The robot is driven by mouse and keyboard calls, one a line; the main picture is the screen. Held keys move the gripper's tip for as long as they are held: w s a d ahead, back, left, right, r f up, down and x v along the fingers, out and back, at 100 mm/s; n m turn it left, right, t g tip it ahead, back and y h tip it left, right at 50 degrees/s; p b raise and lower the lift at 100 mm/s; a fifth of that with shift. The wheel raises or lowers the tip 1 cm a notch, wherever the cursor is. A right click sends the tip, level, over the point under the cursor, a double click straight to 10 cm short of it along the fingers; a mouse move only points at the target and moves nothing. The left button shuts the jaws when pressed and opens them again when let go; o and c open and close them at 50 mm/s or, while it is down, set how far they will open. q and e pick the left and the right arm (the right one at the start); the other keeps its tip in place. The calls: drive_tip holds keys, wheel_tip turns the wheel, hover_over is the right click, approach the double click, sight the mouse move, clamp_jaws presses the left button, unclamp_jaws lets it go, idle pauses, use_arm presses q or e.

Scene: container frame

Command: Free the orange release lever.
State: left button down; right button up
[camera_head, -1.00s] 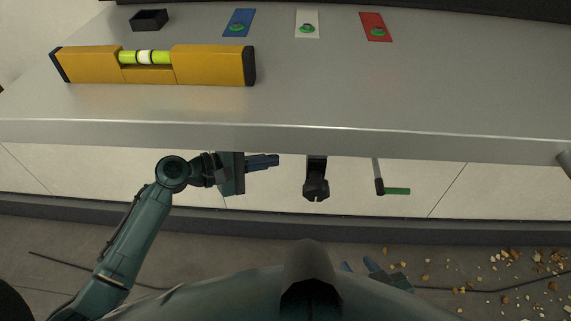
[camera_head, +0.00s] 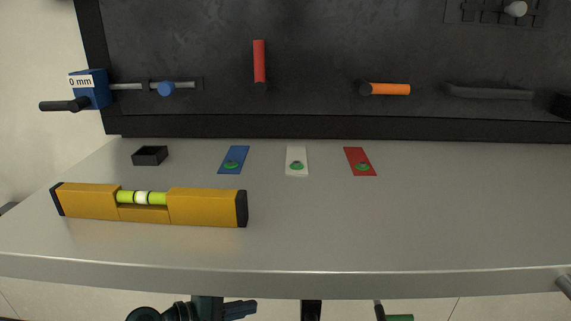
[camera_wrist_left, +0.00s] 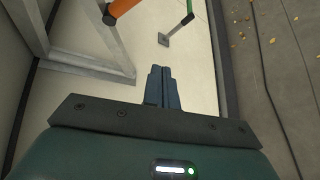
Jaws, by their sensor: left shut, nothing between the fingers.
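An orange handle with a dark hub (camera_head: 388,89) sticks out sideways on the black panel in the head view. In the left wrist view an orange bar with a black end (camera_wrist_left: 122,8) is at the top edge, partly cut off; I cannot tell whether it is the same one. My left gripper (camera_head: 240,309) is below the table's front edge in the head view. In the left wrist view its blue fingers (camera_wrist_left: 161,86) are shut and empty, apart from the orange bar. My right gripper is out of view.
A green-handled lever (camera_head: 397,318) and a black bracket (camera_head: 311,310) hang below the table edge (camera_head: 300,284). A yellow spirit level (camera_head: 200,206) lies on the table. The panel also has a red handle (camera_head: 259,60) and a blue "0 mm" block (camera_head: 91,91). The table's right half is clear.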

use_arm(q)
drive_tip(key=s+a+f+m+t+y+p, duration=0.1)
drive_tip(key=s+a+f+m+y, duration=0.1)
drive_tip(key=s+f+m+y, duration=0.2)
drive_tip(key=s+a+f+m+t+y+p, duration=0.1)
drive_tip(key=s+f+m+y, duration=0.3)
drive_tip(key=s+m, duration=0.4)
drive_tip(key=s+a+f+t, duration=0.1)
drive_tip(key=s, duration=0.4)
drive_tip(key=shift+a+m+y, duration=0.15)
drive_tip(key=shift+m+y, duration=0.15)
drive_tip(key=shift+m, duration=0.1)
